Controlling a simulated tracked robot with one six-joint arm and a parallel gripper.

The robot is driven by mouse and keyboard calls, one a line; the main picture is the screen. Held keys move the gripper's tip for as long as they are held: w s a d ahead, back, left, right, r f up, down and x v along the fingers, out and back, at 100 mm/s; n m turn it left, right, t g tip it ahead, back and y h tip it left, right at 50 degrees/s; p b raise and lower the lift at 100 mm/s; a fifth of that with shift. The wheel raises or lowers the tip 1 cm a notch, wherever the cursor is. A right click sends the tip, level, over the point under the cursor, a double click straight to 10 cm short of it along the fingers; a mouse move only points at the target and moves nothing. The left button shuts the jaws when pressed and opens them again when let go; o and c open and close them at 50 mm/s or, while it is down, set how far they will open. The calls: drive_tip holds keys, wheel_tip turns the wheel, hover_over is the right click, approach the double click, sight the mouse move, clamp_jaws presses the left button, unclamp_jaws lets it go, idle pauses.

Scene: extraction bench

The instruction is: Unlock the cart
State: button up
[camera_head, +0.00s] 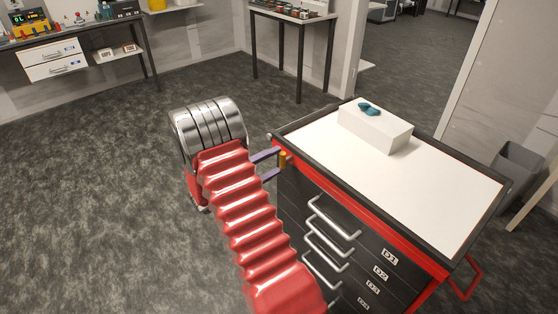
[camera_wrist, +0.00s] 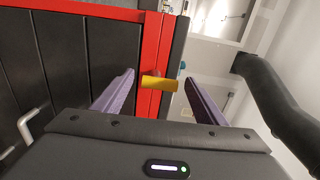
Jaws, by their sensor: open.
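The cart (camera_head: 440,202) is a red and black drawer cabinet with a white top, at the right of the head view. Its red frame and dark drawer fronts (camera_wrist: 88,60) fill the left of the wrist view. A small yellow knob (camera_head: 283,160) sticks out at the cart's upper left corner, and it also shows in the wrist view (camera_wrist: 158,84). My gripper (camera_head: 272,164) has two purple fingers, spread apart. In the wrist view the open fingers (camera_wrist: 157,92) stand on either side of the yellow knob, with gaps to it.
A white box (camera_head: 375,130) with a blue object (camera_head: 369,108) on it stands on the cart top. Silver drawer handles (camera_head: 328,228) stick out of the cart front. A grey bin (camera_head: 516,166) is at the right. Open carpet lies at the left, with benches behind.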

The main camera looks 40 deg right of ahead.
drive_tip(key=w+a, duration=0.1)
drive_tip(key=a, duration=0.9)
drive_tip(key=shift+w+a, duration=0.1)
idle(0.3)
